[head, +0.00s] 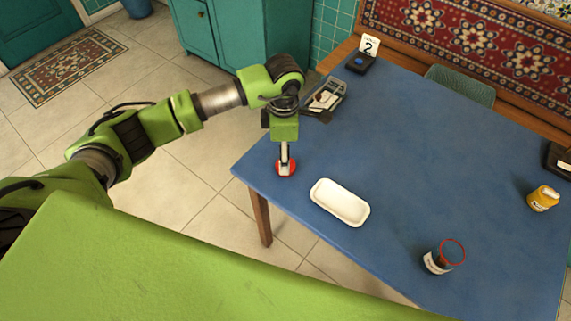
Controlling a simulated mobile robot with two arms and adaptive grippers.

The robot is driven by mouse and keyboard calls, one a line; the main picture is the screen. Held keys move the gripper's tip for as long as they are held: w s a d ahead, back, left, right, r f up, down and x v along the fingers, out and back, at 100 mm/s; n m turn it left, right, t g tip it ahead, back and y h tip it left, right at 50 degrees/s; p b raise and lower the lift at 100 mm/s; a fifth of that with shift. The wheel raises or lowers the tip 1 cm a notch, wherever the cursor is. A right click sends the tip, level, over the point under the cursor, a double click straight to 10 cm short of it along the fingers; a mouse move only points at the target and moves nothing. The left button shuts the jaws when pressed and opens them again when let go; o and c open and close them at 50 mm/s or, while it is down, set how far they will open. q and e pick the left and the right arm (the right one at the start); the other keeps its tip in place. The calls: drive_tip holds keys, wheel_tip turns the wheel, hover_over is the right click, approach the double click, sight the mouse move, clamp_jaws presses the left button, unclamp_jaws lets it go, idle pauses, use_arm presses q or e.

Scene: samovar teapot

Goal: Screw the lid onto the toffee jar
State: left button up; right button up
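A small round red lid (286,170) is at the near left corner area of the blue table. My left gripper (285,160) points straight down at the lid, with its fingertips at or over it. The fingers are seen edge-on and partly cover the lid, so I cannot tell whether they are closed on it or whether the lid is lifted. My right gripper is not in view.
A white tray (326,207) lies between lid and jar. A yellow container (543,198) and a dark object (560,158) are at the right. A clear box (326,95), a black device with a blue button (360,63) and a "2" card (369,45) are at the back left. The table's middle is clear.

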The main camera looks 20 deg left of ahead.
sight(293, 166)
use_arm(q)
drive_tip(key=shift+s+f, duration=0.1)
drive_tip(key=shift+f, duration=0.3)
wheel_tip(293, 166, down, 4)
drive_tip(key=shift+a+f+p, duration=0.1)
drive_tip(key=shift+f+p, duration=0.05)
drive_tip(key=shift+p, duration=0.65)
drive_tip(key=c, duration=0.9)
